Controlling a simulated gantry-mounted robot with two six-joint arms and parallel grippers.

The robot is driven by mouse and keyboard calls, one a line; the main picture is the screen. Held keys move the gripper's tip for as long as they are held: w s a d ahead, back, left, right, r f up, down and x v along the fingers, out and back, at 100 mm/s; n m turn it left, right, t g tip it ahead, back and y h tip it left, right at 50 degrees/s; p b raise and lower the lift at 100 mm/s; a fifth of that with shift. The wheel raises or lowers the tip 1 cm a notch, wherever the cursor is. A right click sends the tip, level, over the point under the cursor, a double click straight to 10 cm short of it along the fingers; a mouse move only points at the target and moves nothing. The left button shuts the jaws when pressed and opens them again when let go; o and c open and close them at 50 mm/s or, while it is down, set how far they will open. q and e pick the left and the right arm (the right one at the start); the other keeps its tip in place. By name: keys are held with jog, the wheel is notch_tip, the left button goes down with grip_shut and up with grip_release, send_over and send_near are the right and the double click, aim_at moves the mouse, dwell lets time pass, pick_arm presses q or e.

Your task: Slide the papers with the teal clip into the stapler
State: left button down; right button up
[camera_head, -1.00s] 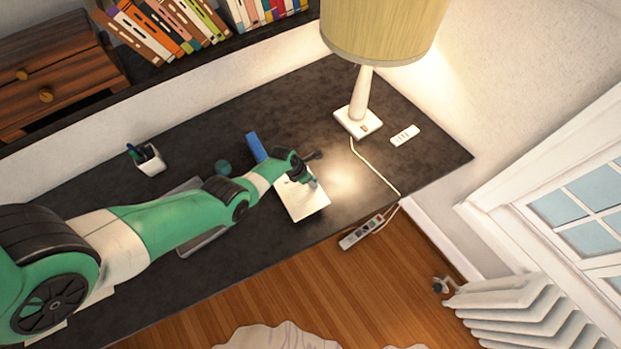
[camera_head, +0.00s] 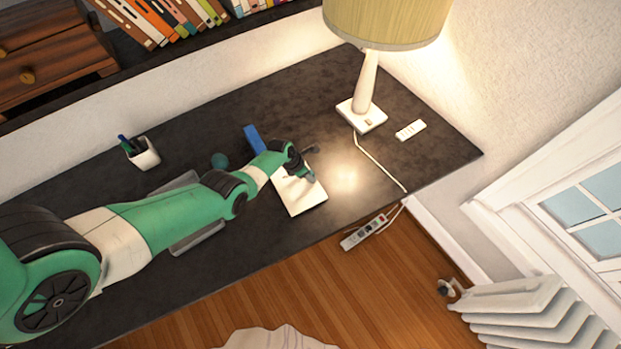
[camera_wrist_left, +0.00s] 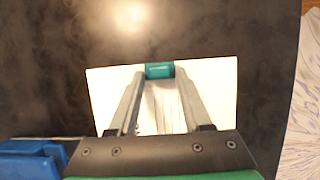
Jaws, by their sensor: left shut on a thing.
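The white papers (camera_head: 301,198) lie on or just above the dark desk, partly covered by my left gripper (camera_head: 311,177). In the left wrist view the papers (camera_wrist_left: 103,88) stick out on both sides of the fingers. The teal clip (camera_wrist_left: 160,71) sits at their far edge, between the fingertips of my left gripper (camera_wrist_left: 160,76), which is shut on it. The blue stapler (camera_head: 252,137) is up and left of the papers, partly behind my arm. In the wrist view the stapler (camera_wrist_left: 32,160) is at the lower left, apart from the papers. My right gripper is not in view.
A white pen cup (camera_head: 141,154), a round teal object (camera_head: 219,160) and a grey flat object (camera_head: 197,241) are left on the desk. A lamp (camera_head: 364,113) and a white remote (camera_head: 410,130) stand right. Bare desk lies right of the papers.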

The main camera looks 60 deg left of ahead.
pick_arm(q)
jog(key=shift+a+f+b, duration=0.15)
jog(key=shift+a+b, duration=2.45)
jog(key=shift+a, duration=1)
jog(key=shift+s+a+b, duration=0.1)
jog(key=shift+a+b, duration=0.35)
jog(key=shift+a, duration=0.2)
jog(key=shift+c, duration=1.3)
grip_release()
